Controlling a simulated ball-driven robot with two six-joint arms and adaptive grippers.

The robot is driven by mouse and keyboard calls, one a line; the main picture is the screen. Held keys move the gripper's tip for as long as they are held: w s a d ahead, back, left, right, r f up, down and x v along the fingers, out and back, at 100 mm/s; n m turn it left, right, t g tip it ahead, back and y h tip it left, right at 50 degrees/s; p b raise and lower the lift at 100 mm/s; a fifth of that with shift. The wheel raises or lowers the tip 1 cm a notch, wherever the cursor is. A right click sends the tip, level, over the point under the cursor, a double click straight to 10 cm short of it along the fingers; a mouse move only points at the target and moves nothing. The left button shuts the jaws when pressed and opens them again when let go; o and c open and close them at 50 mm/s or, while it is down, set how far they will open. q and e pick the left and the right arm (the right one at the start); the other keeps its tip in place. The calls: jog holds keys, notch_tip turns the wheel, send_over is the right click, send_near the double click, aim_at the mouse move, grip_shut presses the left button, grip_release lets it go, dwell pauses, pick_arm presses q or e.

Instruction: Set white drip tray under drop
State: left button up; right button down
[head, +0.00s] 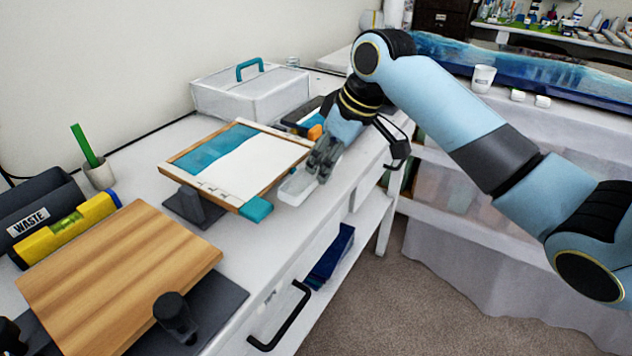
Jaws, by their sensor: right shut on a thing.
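The white drip tray (296,189) is a small shallow dish at the front edge of the white table, just right of the framed panel's near edge. My right gripper (322,170) reaches down from the right and is shut on the tray's right end. The framed panel (262,163) has a white face with a teal area at its upper left and sits raised on a dark stand (193,207). A teal piece (257,209) is at its near corner, left of the tray. I cannot make out a drop. My left gripper is not in view.
A white box with a teal handle (250,95) stands behind the panel. A wooden board (120,275), a yellow level (66,229) and a dark WASTE bin (33,210) are at the left. A dark drawer handle (283,321) juts out below the table edge.

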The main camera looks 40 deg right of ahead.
aim_at(319, 184)
jog(key=shift+w+a+f, duration=0.2)
jog(key=shift+a+f, duration=0.65)
jog(key=shift+f, duration=0.1)
notch_tip(319, 184, down, 3)
jog(key=shift+r, duration=0.2)
jog(key=shift+f, duration=0.4)
jog(key=c, duration=1)
grip_release()
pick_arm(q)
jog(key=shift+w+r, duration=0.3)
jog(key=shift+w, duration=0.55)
pick_arm(e)
jog(key=shift+o, duration=0.2)
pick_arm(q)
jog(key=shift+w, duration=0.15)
pick_arm(e)
jog(key=v, duration=1.2)
